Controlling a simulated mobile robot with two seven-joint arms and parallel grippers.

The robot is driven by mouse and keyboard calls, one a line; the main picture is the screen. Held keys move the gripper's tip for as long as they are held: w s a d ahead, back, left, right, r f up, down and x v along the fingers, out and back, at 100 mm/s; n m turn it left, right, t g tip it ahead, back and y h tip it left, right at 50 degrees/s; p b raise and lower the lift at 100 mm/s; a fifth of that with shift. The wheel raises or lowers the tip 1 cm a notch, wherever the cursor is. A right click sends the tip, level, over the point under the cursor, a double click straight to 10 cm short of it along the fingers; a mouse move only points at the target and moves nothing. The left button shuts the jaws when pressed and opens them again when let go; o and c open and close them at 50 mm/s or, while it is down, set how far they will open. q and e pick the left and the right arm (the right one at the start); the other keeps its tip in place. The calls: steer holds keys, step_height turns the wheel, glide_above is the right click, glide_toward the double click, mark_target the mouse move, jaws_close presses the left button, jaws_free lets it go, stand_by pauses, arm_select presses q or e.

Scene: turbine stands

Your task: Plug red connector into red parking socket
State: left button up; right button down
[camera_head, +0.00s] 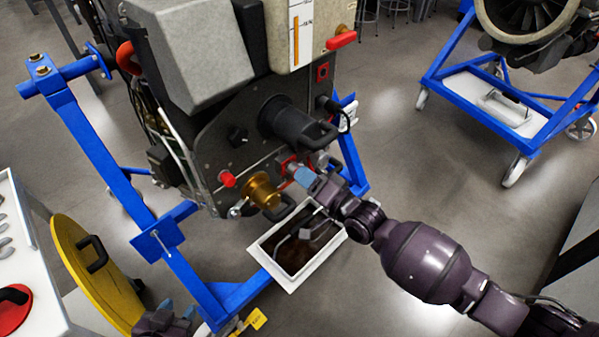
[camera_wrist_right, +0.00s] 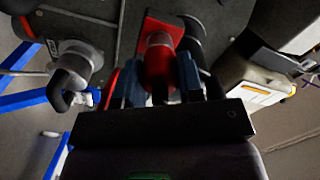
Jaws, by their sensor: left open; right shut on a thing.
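The red connector (camera_wrist_right: 158,65) is between the blue fingers of my right gripper (camera_wrist_right: 161,82), which is shut on it. In the wrist view its front end is against a square red plate (camera_wrist_right: 172,24), apparently the red parking socket, on the dark panel. I cannot tell how deep it sits. In the head view my right gripper (camera_head: 303,176) is at the panel's lower right, and its fingers hide most of the connector. Some red of the socket (camera_head: 287,161) shows beside the fingertips. My left gripper (camera_head: 176,312) is open and empty at the bottom edge, low and away from the panel.
A brass connector (camera_head: 262,190) and red knob (camera_head: 227,179) are left of my right gripper; a large black connector (camera_head: 290,125) is above. A white tray (camera_head: 262,254) lies below. Blue stand bars (camera_head: 95,140) and a yellow disc (camera_head: 85,270) are at left.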

steer(key=shift+s+d, duration=0.2)
steer(key=shift+d, duration=0.1)
steer(key=shift+d, duration=0.1)
steer(key=v, duration=0.2)
steer(key=shift+s+d+p, duration=0.25)
steer(key=shift+s+p, duration=0.05)
steer(key=shift+p, duration=0.1)
stand_by(0.4)
steer(key=v, duration=0.4)
steer(key=shift+p, duration=0.4)
stand_by(0.4)
